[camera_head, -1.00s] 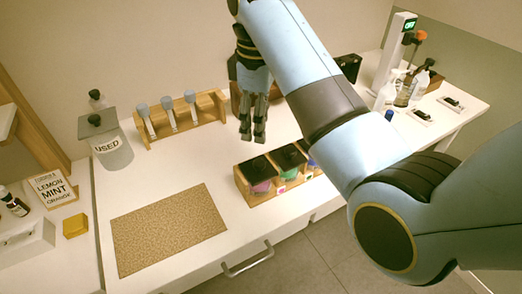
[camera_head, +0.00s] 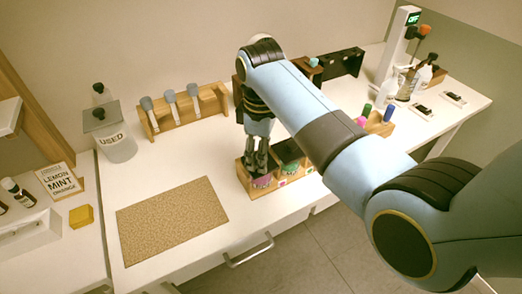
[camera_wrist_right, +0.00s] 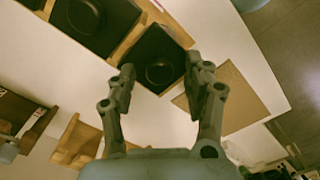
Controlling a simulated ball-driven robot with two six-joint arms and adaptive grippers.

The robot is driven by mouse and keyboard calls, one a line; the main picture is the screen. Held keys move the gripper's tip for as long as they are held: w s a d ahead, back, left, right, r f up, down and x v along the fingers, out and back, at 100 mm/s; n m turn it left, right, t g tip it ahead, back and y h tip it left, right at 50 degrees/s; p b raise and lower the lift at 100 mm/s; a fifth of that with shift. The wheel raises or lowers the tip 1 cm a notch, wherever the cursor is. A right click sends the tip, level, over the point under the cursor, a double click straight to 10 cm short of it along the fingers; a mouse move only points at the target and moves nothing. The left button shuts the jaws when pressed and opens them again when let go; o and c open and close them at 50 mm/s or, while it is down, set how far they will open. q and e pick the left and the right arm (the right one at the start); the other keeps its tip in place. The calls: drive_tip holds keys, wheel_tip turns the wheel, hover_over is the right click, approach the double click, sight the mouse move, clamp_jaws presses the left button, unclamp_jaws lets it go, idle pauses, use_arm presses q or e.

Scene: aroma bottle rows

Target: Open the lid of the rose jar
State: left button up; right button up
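A jar with pink contents (camera_head: 262,182), which fits the rose jar, sits at the left end of a low wooden rack (camera_head: 283,189). My right gripper (camera_head: 256,163) points down just over it and hides much of its top. In the right wrist view, its square black lid (camera_wrist_right: 152,47) with a round knob (camera_wrist_right: 160,73) lies under and between the open fingers of the right gripper (camera_wrist_right: 161,76). I cannot tell whether the fingers touch the lid. The lid looks closed. My left gripper is not in view.
More black-lidded jars stand in the same rack, one next to it in the wrist view (camera_wrist_right: 90,18). A cork mat (camera_head: 172,218) lies to the left. A wooden stand with droppers (camera_head: 184,120) and a USED container (camera_head: 115,145) are behind.

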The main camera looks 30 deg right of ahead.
clamp_jaws()
drive_tip(key=shift+w+r, duration=0.1)
idle(0.3)
drive_tip(key=shift+w+r+g, duration=0.25)
drive_tip(key=shift+w+g, duration=0.05)
drive_tip(key=shift+g, duration=0.5)
drive_tip(key=shift+w+r+g+b, duration=0.1)
drive_tip(key=shift+w+g+b, duration=0.3)
drive_tip(key=shift+g+b, duration=0.25)
drive_tip(key=w+g+b, duration=0.1)
drive_tip(key=g+b, duration=0.2)
drive_tip(key=b, duration=0.3)
drive_tip(key=shift+w+r+b, duration=0.15)
drive_tip(key=shift+w+b, duration=0.05)
drive_tip(key=shift+b, duration=0.15)
drive_tip(key=shift+w+r+g+b, duration=0.2)
drive_tip(key=shift+g+b, duration=0.35)
drive_tip(key=shift+b, duration=0.45)
